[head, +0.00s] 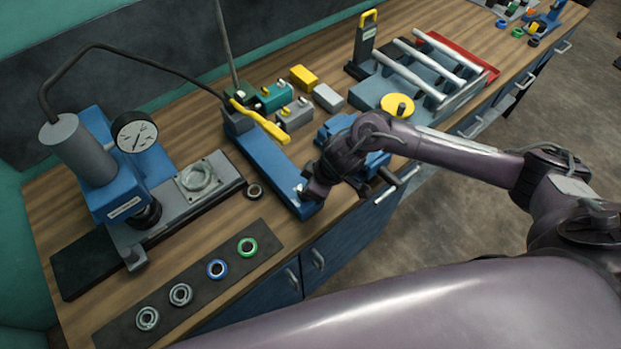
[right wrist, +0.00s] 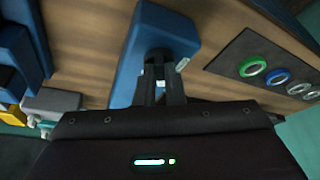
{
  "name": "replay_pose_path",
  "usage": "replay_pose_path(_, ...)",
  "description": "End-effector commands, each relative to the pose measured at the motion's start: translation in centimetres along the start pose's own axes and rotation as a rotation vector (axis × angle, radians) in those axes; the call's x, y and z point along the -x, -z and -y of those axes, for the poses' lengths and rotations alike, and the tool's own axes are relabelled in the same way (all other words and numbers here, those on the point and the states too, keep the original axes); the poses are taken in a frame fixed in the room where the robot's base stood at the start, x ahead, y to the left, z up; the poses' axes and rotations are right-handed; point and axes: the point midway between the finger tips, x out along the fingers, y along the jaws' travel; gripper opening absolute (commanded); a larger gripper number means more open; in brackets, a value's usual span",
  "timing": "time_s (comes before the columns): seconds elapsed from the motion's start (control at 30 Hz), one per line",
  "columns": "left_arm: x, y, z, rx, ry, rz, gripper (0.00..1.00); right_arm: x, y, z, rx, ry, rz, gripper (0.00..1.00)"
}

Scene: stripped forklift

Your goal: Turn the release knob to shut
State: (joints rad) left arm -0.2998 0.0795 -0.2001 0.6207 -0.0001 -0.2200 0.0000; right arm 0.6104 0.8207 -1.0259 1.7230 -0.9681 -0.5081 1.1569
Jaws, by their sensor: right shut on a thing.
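The blue hand pump (head: 262,160) lies on the wooden bench with its yellow lever (head: 262,122) at the far end. It also shows in the right wrist view (right wrist: 135,62). The release knob (right wrist: 158,57) is at the pump's near end and is mostly hidden by the fingers. My right gripper (head: 304,190) is at that end, reaching in from the right. In the right wrist view its fingers (right wrist: 160,88) are closed on the knob. How far the knob is turned cannot be told. My left gripper is not in view.
A blue press with a dial gauge (head: 135,132) stands left of the pump, joined by a black hose. A dark mat (head: 200,288) with several rings lies at the front. A blue vise (head: 340,125) and a yellow disc (head: 397,106) are close to my right arm.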

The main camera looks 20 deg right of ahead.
Motion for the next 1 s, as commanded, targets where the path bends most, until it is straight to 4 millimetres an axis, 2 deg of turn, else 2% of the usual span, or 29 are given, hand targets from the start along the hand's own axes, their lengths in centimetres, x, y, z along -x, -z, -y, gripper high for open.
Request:
replay_pose_path(0.03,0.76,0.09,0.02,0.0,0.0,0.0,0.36,0.42,0.33,0.1,-0.043,-0.016,-0.005,0.0)
replay_pose_path(0.1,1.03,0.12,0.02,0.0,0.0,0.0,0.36,0.31,0.3,0.19,-0.101,-0.041,-0.005,0.0)
replay_pose_path(0.5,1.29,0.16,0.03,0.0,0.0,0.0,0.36,0.07,0.41,0.42,-0.37,-0.153,-0.008,0.0)
replay_pose_path(1.0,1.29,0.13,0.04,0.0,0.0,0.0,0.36,0.14,0.53,0.32,-0.477,-0.201,-0.01,0.0)
